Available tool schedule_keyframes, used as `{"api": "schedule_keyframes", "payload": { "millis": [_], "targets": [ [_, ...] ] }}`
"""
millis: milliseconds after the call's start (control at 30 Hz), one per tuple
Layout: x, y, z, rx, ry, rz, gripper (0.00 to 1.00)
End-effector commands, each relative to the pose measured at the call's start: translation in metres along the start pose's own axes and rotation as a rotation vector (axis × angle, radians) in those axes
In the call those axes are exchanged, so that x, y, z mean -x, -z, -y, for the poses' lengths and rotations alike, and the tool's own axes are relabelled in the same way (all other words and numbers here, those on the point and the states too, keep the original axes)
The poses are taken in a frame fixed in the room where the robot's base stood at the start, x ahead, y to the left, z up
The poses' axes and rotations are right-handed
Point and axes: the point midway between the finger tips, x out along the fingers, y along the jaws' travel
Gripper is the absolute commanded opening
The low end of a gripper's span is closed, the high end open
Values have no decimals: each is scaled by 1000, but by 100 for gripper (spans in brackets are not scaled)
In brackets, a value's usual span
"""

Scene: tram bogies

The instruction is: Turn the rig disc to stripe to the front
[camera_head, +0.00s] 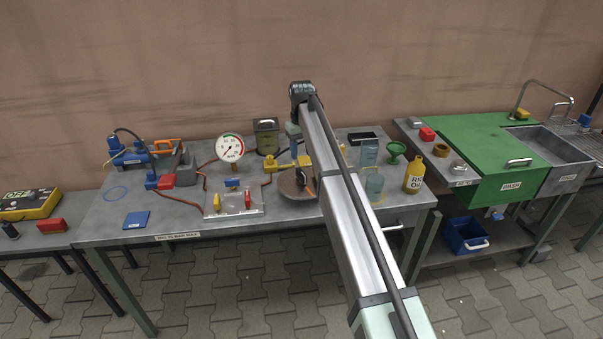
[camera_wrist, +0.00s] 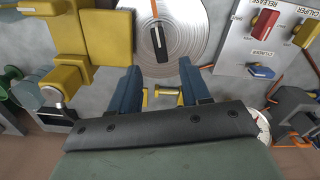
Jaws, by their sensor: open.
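The rig disc (camera_wrist: 190,50) is a round ridged metal plate at the top of the wrist view, cut off by the picture edge. It carries a dark bar (camera_wrist: 158,42), with an orange stripe (camera_wrist: 154,9) running from the bar toward the top edge. In the head view the disc (camera_head: 291,186) looks brownish and my arm covers its right part. My gripper (camera_wrist: 160,92) is open, its two blue fingers apart near the disc's lower edge in the wrist view. A small yellow part shows between the fingers; I cannot tell whether they touch it. The dark bar is outside the fingers.
A yellow caliper body (camera_wrist: 85,55) stands close beside the fingers. A gauge (camera_head: 230,148) stands behind. An oil bottle (camera_head: 414,172) and green funnel (camera_head: 395,150) are right of my arm.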

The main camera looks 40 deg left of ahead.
Motion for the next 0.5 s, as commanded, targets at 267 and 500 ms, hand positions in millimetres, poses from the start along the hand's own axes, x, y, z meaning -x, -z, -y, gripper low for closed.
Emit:
{"api": "schedule_keyframes", "payload": {
  "millis": [267,500],
  "targets": [
    [-50,-1,0,-1,0,1,47],
    [-81,0,0,-1,0,0,47]
  ]
}}
